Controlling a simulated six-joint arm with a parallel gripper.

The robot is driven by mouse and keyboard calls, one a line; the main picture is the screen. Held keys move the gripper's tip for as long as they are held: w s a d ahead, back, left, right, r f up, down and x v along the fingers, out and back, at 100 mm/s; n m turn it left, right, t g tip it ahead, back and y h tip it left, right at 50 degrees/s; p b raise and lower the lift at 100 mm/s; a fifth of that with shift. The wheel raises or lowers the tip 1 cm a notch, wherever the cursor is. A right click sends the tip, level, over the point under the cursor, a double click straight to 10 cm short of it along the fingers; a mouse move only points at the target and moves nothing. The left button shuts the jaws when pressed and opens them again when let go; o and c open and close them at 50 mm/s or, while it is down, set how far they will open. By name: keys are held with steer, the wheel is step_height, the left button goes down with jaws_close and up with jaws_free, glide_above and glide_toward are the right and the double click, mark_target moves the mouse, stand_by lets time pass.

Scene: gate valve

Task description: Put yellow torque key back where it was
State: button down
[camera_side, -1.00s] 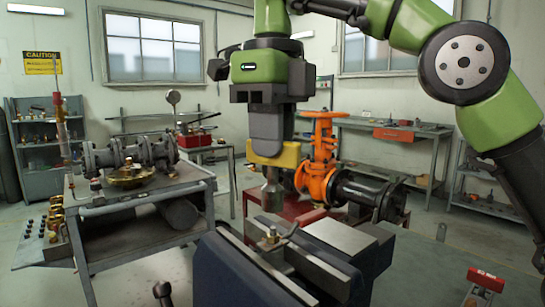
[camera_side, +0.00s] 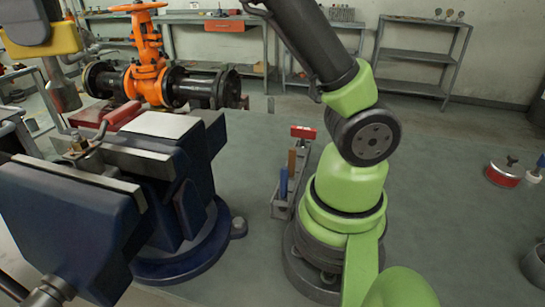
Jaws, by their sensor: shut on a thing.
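My gripper (camera_side: 28,32) is at the upper left edge of the picture, partly cut off. It is shut on the yellow torque key (camera_side: 62,40), whose grey socket end (camera_side: 66,98) points down. The key hangs behind and to the left of the blue vise (camera_side: 165,185), in front of the orange gate valve's left side. Whether it is touching anything below cannot be told. A narrow grey tool rack (camera_side: 283,210) stands on the bench beside my base, holding a blue-handled tool (camera_side: 284,183), a brown one (camera_side: 292,162) and a red-topped one (camera_side: 303,132).
The orange gate valve (camera_side: 147,55) with black pipe flanges stands behind.

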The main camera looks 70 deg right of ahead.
steer(key=s+d+f+n, duration=0.1)
steer(key=d+f+n, duration=0.1)
steer(key=d+n, duration=0.95)
steer(key=s+d+f+n, duration=0.1)
steer(key=d+f+n, duration=0.2)
steer(key=d+n, duration=0.9)
steer(key=s+d+f+m, duration=0.6)
steer(key=s+f+m, duration=0.25)
steer(key=m, duration=0.55)
steer(key=s+d+f+m, duration=0.65)
steer(key=s+m, duration=0.25)
steer(key=m, duration=0.6)
steer(key=shift+s+a+f, duration=0.1)
steer(key=shift+a+f, duration=0.05)
steer(key=shift+f, duration=2.45)
steer(key=shift+a+f, duration=0.15)
steer(key=shift+f, duration=2.45)
